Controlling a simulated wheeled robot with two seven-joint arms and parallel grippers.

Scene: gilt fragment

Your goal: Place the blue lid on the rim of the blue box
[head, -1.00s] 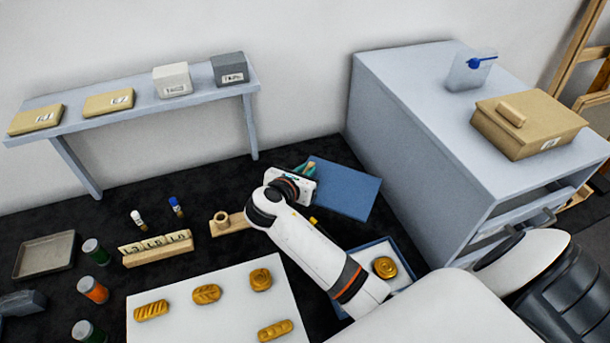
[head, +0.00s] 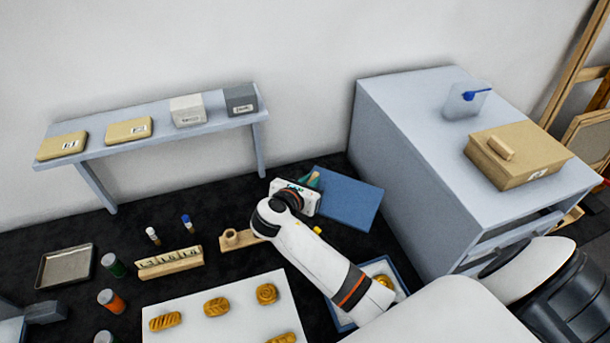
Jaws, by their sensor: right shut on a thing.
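The blue lid (head: 348,200) is a flat blue panel beyond the box, near the grey cabinet. My right gripper (head: 312,181) is at the lid's left edge, shut on it; the fingertips are small and partly hidden. I cannot tell whether the lid is lifted or touches the dark table. The blue box (head: 377,266) stands open, nearer to me, with a round gold piece (head: 385,282) inside. My right forearm covers much of the box's left and near side.
A grey cabinet (head: 440,130) rises just right of the lid and box. A white board (head: 190,300) with several gold pieces lies left of the box. A wooden holder (head: 240,240), a lettered rack (head: 168,263) and small jars stand farther left. A shelf (head: 155,132) runs behind.

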